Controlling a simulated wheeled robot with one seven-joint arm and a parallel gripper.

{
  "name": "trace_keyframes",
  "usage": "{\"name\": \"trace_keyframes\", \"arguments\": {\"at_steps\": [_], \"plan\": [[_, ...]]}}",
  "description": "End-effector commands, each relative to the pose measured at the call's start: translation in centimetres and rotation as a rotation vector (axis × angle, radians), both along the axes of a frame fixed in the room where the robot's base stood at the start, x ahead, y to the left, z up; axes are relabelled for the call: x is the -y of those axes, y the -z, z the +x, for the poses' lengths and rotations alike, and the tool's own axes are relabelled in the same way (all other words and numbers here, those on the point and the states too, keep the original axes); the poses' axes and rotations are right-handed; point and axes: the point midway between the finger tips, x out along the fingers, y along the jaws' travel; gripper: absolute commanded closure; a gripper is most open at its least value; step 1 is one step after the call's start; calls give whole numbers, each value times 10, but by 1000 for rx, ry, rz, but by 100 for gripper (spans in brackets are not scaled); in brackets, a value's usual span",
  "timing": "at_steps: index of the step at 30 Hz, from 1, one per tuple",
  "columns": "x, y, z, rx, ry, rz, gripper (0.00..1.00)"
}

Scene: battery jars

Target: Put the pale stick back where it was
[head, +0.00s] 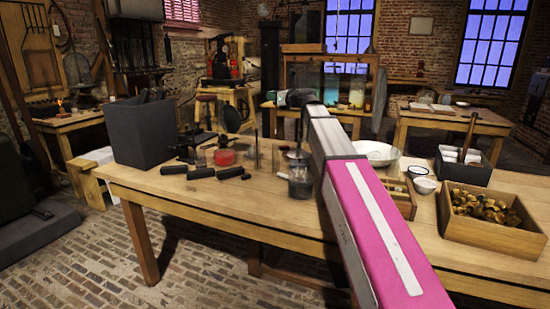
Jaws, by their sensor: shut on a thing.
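My gripper (297,155) hangs below the end of my arm, over a glass jar (301,184) with dark contents on the wooden table (150,183). The gripper is small and dark here and partly covered by my arm. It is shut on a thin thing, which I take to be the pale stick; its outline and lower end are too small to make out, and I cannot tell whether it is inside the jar. A thin upright rod (257,148) and a darker one (275,160) stand to the left of the gripper.
Several short black rods (201,173) lie left of the jar, near a small red vessel (224,157). A dark grey box (145,132) stands at the table's left end. On the right are a white bowl (377,152), small cups (425,185) and a wooden crate (492,226) of brass parts.

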Motion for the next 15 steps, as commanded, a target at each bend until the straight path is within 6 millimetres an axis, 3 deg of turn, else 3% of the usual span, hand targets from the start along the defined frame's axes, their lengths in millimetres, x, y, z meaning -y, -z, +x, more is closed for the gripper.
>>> {"name": "trace_keyframes", "arguments": {"at_steps": [15], "plan": [[1,111,-1,-1,3,0,100]]}}
